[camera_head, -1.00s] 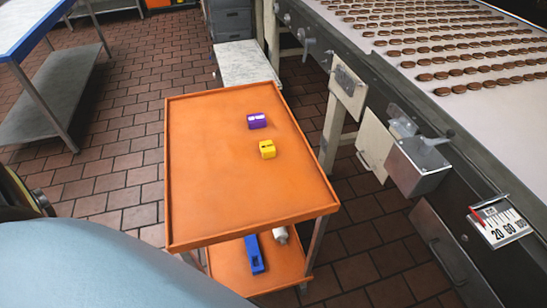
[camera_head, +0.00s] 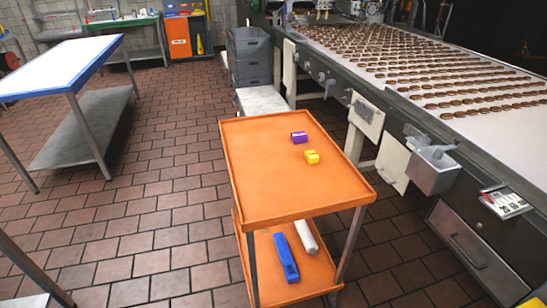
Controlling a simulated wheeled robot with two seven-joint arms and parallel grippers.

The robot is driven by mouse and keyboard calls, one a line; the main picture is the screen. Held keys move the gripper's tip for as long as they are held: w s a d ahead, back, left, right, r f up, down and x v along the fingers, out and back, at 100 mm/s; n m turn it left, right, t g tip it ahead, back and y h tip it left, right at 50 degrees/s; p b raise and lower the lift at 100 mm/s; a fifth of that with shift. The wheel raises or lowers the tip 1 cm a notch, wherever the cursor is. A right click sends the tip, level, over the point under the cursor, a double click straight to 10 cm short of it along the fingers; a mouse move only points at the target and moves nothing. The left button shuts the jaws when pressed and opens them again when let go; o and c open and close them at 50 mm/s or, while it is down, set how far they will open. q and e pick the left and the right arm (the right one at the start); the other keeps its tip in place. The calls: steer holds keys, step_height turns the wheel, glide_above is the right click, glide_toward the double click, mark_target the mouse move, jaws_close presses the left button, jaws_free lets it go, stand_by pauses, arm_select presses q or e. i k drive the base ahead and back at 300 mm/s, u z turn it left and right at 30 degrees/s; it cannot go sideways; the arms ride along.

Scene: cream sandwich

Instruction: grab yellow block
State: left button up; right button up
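A small yellow block (camera_head: 312,157) sits on the top shelf of an orange cart (camera_head: 262,190), toward its right side. A purple block (camera_head: 299,137) sits just behind it, apart from it. Neither of my grippers shows in the head view, so I cannot see whether they are open or shut.
The cart's lower shelf holds a blue object (camera_head: 286,258) and a white cylinder (camera_head: 306,238). A conveyor with rows of brown cookies (camera_head: 440,82) runs along the right. A blue-edged table (camera_head: 62,62) stands at left. Tiled floor (camera_head: 150,215) between is clear.

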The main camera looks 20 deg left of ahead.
mark_target(311, 156)
steer(key=u, duration=0.9)
steer(key=i, duration=0.4)
